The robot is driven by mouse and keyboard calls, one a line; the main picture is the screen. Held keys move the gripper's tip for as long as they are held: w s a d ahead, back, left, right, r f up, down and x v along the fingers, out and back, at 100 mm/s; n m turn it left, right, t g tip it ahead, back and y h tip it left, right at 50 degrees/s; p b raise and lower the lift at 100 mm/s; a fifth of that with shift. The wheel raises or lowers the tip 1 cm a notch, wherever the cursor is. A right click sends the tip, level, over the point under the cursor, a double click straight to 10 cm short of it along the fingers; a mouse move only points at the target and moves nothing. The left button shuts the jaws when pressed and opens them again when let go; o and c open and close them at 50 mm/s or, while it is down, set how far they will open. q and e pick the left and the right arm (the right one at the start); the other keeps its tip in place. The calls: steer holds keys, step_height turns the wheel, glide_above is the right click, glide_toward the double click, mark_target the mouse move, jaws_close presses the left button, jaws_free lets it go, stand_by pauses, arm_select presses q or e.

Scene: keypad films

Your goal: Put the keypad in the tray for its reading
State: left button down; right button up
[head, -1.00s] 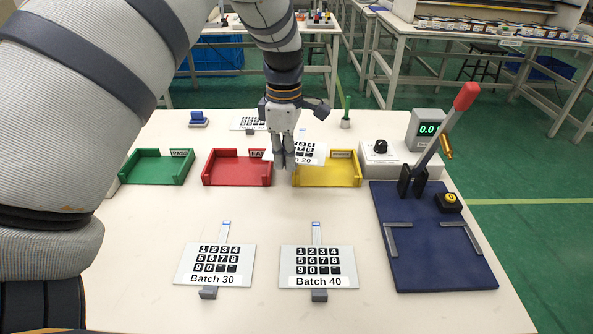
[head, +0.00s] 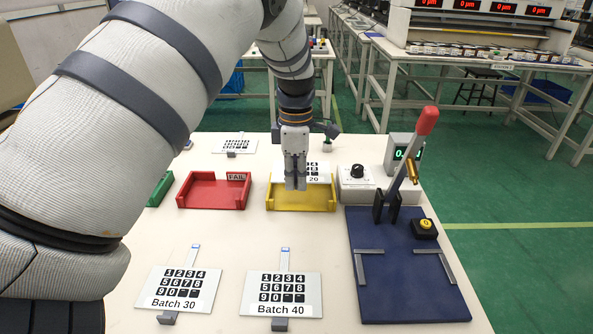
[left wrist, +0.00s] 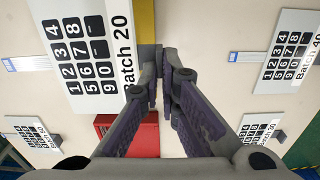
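My left gripper (head: 295,186) points down over the yellow tray (head: 272,203), its fingers close together on the handle of the Batch 20 keypad. This keypad (head: 318,168) is a white plate with black number keys, partly hidden behind the fingers, over the tray's back part. In the left wrist view the keypad (left wrist: 85,50) lies beside the fingertips (left wrist: 160,72). I cannot tell whether it touches the tray. The red tray (head: 210,193), labelled FAIL, is empty to the left. The green tray (head: 160,190) is partly hidden by my arm. My right gripper is not in view.
The Batch 30 keypad (head: 180,288) and Batch 40 keypad (head: 284,293) lie in front. Another keypad (head: 235,146) lies at the back. A blue press board (head: 408,280) with a red-handled lever (head: 425,122) and a dial box (head: 357,180) stand right. The middle of the table is clear.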

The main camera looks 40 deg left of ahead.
mark_target(296, 214)
arm_select(q)
steer(key=shift+f+b, duration=0.45)
steer(key=shift+f, duration=2.65)
steer(key=shift+f, duration=0.35)
steer(key=c, duration=1.7)
jaws_free()
step_height(296, 214, up, 12)
steer(key=shift+r, duration=0.1)
